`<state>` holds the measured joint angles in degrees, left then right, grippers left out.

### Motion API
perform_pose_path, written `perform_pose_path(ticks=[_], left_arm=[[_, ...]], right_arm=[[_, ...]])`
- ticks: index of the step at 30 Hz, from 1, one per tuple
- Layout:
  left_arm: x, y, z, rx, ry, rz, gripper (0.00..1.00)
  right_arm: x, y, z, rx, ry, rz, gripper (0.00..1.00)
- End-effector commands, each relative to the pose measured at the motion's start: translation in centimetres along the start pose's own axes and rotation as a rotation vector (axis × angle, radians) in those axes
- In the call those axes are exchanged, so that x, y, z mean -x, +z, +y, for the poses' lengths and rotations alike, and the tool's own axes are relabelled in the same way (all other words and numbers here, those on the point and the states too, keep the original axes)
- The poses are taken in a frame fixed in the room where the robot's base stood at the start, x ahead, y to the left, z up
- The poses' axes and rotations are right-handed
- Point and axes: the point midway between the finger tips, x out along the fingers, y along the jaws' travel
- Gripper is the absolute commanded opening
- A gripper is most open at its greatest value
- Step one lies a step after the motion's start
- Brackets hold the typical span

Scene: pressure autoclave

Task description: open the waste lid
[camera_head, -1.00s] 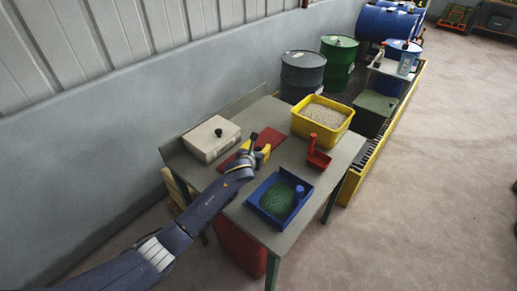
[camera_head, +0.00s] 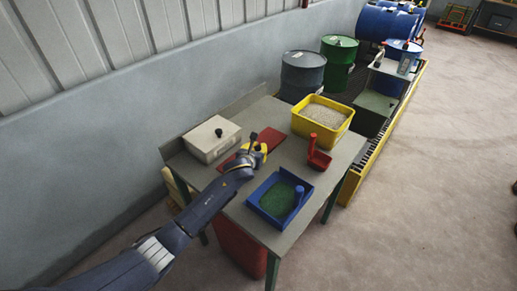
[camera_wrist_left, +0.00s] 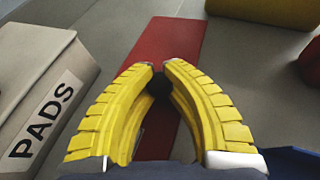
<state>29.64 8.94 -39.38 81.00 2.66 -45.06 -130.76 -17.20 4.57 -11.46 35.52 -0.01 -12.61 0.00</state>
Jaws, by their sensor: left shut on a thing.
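The waste lid is a flat red panel (camera_head: 269,139) in the table top, seen in the head view near the back left. It also shows as a red strip (camera_wrist_left: 176,42) in the wrist view, running away under my fingers. My left gripper (camera_head: 259,147) is over the lid, its yellow fingers shut on a dark knob. In the wrist view the fingertips of the left gripper (camera_wrist_left: 158,72) meet around this dark knob (camera_wrist_left: 158,86), which they partly hide. The lid looks flat with the table. My right gripper is not in view.
A cream PADS box (camera_head: 212,139) stands left of the lid. A yellow tub of granules (camera_head: 345,125), a red scoop (camera_head: 319,160) and a blue tray (camera_head: 254,207) stand to the right on the table (camera_head: 337,178). A red bin (camera_head: 238,246) is below.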

Motion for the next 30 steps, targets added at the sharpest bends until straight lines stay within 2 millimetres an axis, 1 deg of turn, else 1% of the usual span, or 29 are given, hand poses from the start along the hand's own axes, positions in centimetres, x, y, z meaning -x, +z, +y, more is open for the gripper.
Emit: perform_pose_path(ticks=[7, 18, 22, 24, 30], left_arm=[[0.2, 1.3, 0.4, 0.085, -0.040, 0.034, 0.00], [0.4, 3.4, 1.8, 0.320, -0.137, 0.139, 0.00], [0.4, 3.8, 2.3, 0.391, -0.166, 0.171, 0.00], [0.4, 4.1, 2.5, 0.418, -0.178, 0.183, 0.00], [0.3, 4.6, 3.0, 0.413, -0.176, 0.178, 0.00]], right_arm=[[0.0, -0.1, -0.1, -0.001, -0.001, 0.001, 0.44], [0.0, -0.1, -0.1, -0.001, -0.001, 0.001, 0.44], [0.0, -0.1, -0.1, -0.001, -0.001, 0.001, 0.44], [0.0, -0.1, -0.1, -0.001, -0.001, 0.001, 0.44], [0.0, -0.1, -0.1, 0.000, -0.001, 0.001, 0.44]])
